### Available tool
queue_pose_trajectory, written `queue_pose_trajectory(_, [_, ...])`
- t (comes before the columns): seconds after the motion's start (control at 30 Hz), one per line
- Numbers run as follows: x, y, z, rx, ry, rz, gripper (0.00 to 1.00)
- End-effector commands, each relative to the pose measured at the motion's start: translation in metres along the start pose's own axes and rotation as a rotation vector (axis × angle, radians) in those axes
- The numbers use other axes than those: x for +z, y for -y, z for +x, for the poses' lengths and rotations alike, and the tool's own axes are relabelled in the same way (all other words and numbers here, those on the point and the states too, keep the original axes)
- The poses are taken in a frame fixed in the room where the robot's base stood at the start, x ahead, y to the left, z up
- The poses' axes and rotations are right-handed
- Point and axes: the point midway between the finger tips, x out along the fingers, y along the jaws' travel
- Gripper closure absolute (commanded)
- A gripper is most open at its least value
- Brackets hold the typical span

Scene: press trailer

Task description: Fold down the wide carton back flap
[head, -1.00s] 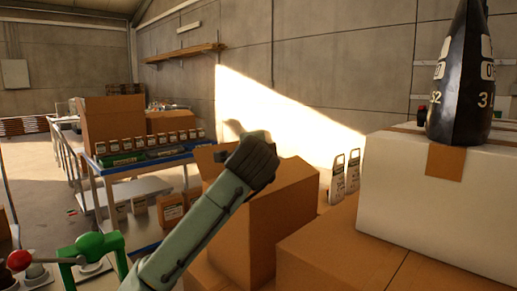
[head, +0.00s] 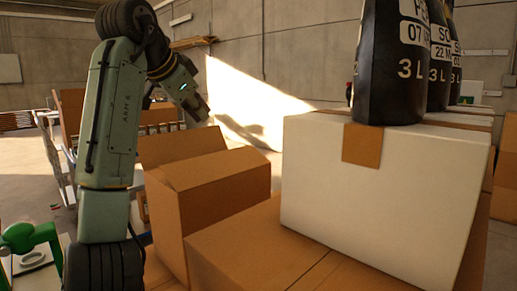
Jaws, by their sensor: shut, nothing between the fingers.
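A brown carton (head: 235,203) stands in the middle of the head view. Its back flap (head: 180,146) stands up, leaning slightly back, above the rear edge of the top. A lighter panel (head: 213,169) lies nearly flat across the top, in front of that flap. My gripper (head: 203,115) is raised above and behind the flap, pointing down to the right, apart from the carton. Its fingers look shut and empty, small and dark against the wall. The inside of the carton is hidden.
A white carton (head: 380,190) with black 3 L bottles (head: 390,75) on top stands close on the right, over a larger brown box (head: 235,250). A green part (head: 30,245) is at lower left. Shelving and cartons stand behind my arm.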

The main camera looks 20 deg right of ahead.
Motion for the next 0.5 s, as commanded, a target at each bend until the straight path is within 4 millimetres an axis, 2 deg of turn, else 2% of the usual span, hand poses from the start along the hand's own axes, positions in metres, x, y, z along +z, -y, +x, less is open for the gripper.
queue_pose_trajectory(0.07, [0.005,0.001,-0.004,0.015,-0.002,-0.015,1.0])
queue_pose_trajectory(0.17, [0.005,0.001,-0.001,0.022,-0.003,-0.018,1.0])
queue_pose_trajectory(0.27, [0.004,0.001,0.013,0.022,-0.002,-0.017,1.0])
queue_pose_trajectory(0.5, [0.003,0.0,0.062,0.021,-0.001,-0.016,1.0])
